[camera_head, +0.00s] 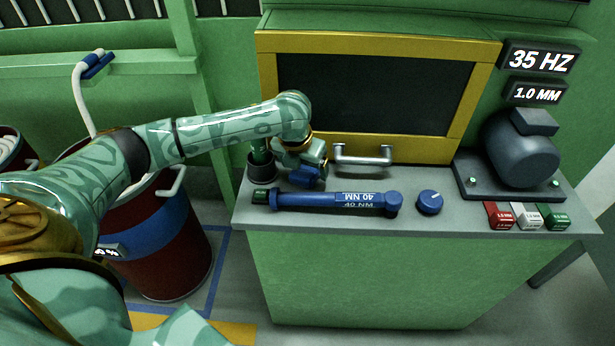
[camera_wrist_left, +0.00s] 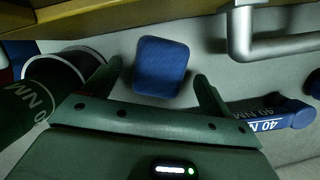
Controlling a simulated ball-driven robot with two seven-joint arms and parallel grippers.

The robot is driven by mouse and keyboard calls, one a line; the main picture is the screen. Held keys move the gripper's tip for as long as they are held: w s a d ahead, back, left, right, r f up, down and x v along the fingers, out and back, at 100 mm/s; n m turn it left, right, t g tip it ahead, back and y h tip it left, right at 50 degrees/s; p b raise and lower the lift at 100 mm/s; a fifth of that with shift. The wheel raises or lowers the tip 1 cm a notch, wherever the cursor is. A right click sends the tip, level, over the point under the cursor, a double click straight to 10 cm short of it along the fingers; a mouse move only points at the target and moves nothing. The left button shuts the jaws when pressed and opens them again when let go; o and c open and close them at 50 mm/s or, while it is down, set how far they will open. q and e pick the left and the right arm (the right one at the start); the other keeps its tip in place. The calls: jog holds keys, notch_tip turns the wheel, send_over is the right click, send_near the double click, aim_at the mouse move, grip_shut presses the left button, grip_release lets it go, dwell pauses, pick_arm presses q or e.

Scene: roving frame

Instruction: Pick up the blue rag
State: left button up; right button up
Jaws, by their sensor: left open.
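The blue rag (camera_wrist_left: 162,68) is a small folded rounded square lying on the grey bench top. In the head view it shows as a blue patch (camera_head: 302,177), partly hidden by my left gripper (camera_head: 313,170). In the wrist view my left gripper (camera_wrist_left: 158,76) is open, with one finger on each side of the rag and nothing held. I cannot tell whether the fingers touch it or how high they are above the bench. My right gripper is not in view.
A dark cup (camera_head: 260,170) holding a green tool stands left of the rag. A blue torque wrench (camera_head: 325,200) lies in front, and a metal handle (camera_head: 362,155) sticks out behind right. A blue knob (camera_head: 430,202), a motor (camera_head: 522,150) and small coloured blocks (camera_head: 528,216) are further right.

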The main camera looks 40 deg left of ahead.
pick_arm(q)
jog(key=shift+x, duration=1.1)
jog(key=shift+s+r, duration=0.1)
jog(key=shift+r, duration=0.1)
jog(key=shift+c, duration=0.7)
jog(key=c, duration=1)
